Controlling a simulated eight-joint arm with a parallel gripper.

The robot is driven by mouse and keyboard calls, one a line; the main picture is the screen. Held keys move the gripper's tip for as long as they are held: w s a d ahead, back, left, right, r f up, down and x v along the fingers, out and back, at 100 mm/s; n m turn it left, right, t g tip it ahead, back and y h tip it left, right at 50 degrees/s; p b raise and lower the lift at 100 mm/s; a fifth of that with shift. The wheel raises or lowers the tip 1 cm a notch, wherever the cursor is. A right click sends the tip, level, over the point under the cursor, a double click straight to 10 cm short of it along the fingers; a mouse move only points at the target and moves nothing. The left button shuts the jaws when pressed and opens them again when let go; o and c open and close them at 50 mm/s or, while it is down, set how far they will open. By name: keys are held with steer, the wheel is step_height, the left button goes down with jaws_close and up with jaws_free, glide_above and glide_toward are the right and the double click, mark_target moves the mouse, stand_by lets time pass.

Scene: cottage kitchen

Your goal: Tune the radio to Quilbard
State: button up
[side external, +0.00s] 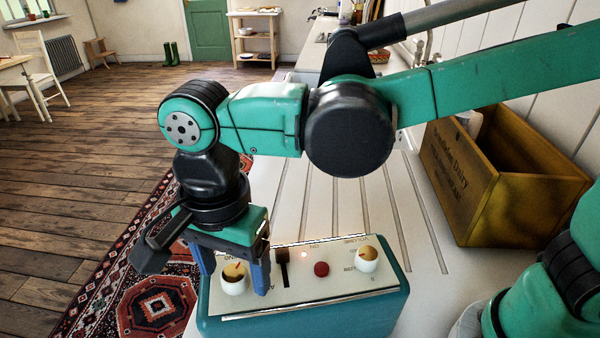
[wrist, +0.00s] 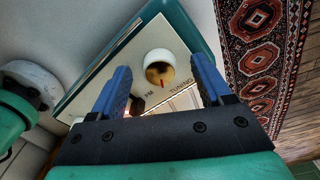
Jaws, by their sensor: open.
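The radio (side external: 330,312) is a teal box with a cream top panel, standing on the white counter. Its tuning knob (side external: 234,284) is white with a brass-coloured cap, at the panel's left end. In the wrist view the tuning knob (wrist: 160,68) shows a red pointer mark, beside the word TUNING. My gripper (side external: 236,278) is open, pointing down, with its blue fingers on either side of the tuning knob and a gap visible around it. In the wrist view the fingertips (wrist: 158,76) flank the knob. The dial's station names are not readable.
The panel also has a dark slider (side external: 283,270), a red button (side external: 321,269), a lit lamp (side external: 304,255) and a volume knob (side external: 367,259). A wooden crate (side external: 525,210) stands on the counter at right. A patterned rug (side external: 150,300) lies on the floor at left.

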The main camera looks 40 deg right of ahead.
mark_target(234, 273)
steer(key=shift+r, duration=2.8)
steer(key=d+f+n+t, duration=0.2)
steer(key=d+n, duration=0.4)
steer(key=d, duration=0.5)
steer(key=d+f+n+t, duration=0.3)
steer(key=d+n+t, duration=0.2)
steer(key=d, duration=0.6)
steer(key=shift+w+d+n, duration=0.35)
steer(key=shift+w+n, duration=0.05)
